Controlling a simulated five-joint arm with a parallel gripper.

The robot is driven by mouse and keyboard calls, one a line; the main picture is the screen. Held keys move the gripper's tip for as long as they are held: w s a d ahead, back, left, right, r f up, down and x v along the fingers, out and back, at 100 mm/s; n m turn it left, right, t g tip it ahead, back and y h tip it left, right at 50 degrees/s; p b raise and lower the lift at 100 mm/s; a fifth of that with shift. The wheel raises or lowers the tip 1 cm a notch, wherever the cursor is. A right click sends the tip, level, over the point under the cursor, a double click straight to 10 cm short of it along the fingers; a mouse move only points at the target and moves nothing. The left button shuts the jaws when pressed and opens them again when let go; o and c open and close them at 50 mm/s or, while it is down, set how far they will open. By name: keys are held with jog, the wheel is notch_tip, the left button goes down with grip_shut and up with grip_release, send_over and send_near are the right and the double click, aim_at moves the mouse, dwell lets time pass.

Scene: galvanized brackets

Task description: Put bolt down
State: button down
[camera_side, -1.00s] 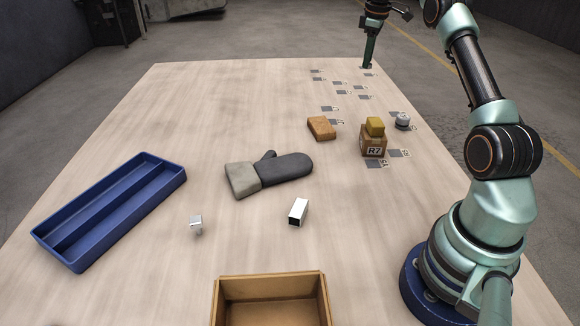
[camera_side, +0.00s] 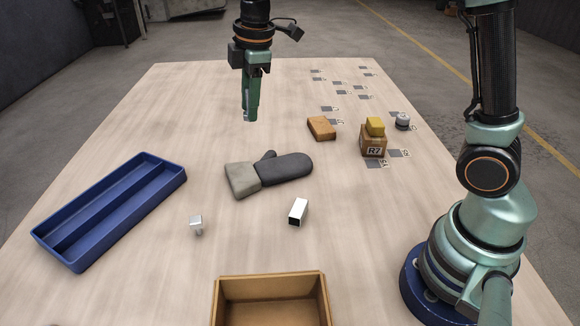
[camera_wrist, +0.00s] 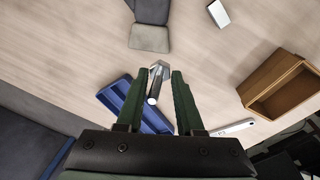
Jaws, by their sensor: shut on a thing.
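My gripper (camera_side: 250,112) hangs above the back-middle of the table, behind the glove, with its fingers pointing down. In the wrist view, a bolt (camera_wrist: 157,80) with a silver hex head and a dark shank shows between the two green fingers (camera_wrist: 160,82). My gripper is shut on it. In the side view only a small pale bit shows at the fingertips, so the bolt is mostly hidden there. The gripper is clear of the tabletop.
A grey glove (camera_side: 285,167) lies mid-table. A blue divided tray (camera_side: 110,210) is at left, a wooden box (camera_side: 270,282) in front. A small silver piece (camera_side: 196,222) and a metal block (camera_side: 298,211) lie between. The back left is clear.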

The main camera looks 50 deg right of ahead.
aim_at(252, 232)
jog(key=s+a+f+n, duration=0.2)
jog(key=s+a+n, duration=0.1)
jog(key=s+a, duration=0.5)
notch_tip(252, 232, down, 20)
jog(key=shift+w+a+r, duration=0.15)
jog(key=shift+r, duration=0.1)
jog(key=shift+f, duration=0.1)
jog(key=c, duration=0.5)
grip_release()
jog(key=shift+c, duration=0.2)
notch_tip(252, 232, up, 12)
jog(key=s, duration=0.2)
jog(key=s+d+r+m+t, duration=0.2)
jog(key=s+d+r+m, duration=0.1)
jog(key=d+r+m, duration=0.3)
jog(key=s+d+r+m+t, duration=0.1)
jog(key=s+d+r+m, duration=0.2)
jog(key=d+r+m, duration=0.3)
jog(key=d+m, duration=0.2)
jog(key=m, duration=0.2)
jog(key=shift+s+t, duration=0.3)
jog(key=shift+t, duration=0.1)
